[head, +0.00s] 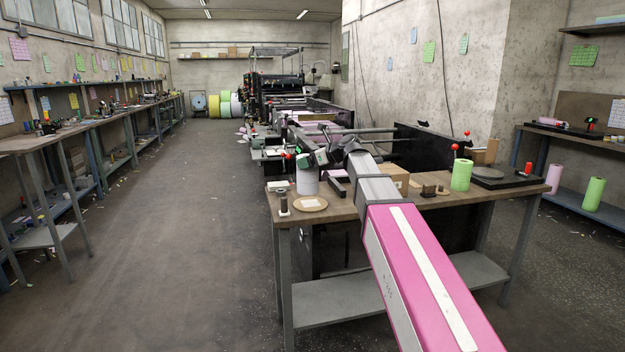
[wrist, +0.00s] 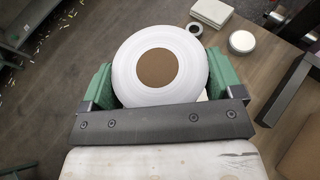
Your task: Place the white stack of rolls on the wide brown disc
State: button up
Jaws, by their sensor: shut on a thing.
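The white stack of rolls (head: 307,183) is upright at the left end of the workbench. My gripper (head: 306,160) is shut on it from above. In the wrist view the white stack (wrist: 125,75) shows its round top with a brown core, between the green fingers of my gripper (wrist: 155,85). I cannot tell whether the stack's underside touches anything. I cannot clearly make out the disc in the wrist view.
A dark spool-like item (head: 283,203) stands left of the disc.

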jog(key=w+f, duration=0.5)
jog(key=f, duration=0.2)
jog(key=shift+w+d, duration=0.2)
jog(key=shift+d, duration=0.15)
jog(key=shift+f, duration=0.2)
jog(key=o, duration=1.3)
jog(key=shift+o, duration=0.2)
jog(key=v, duration=1.2)
jog(key=shift+r, duration=0.1)
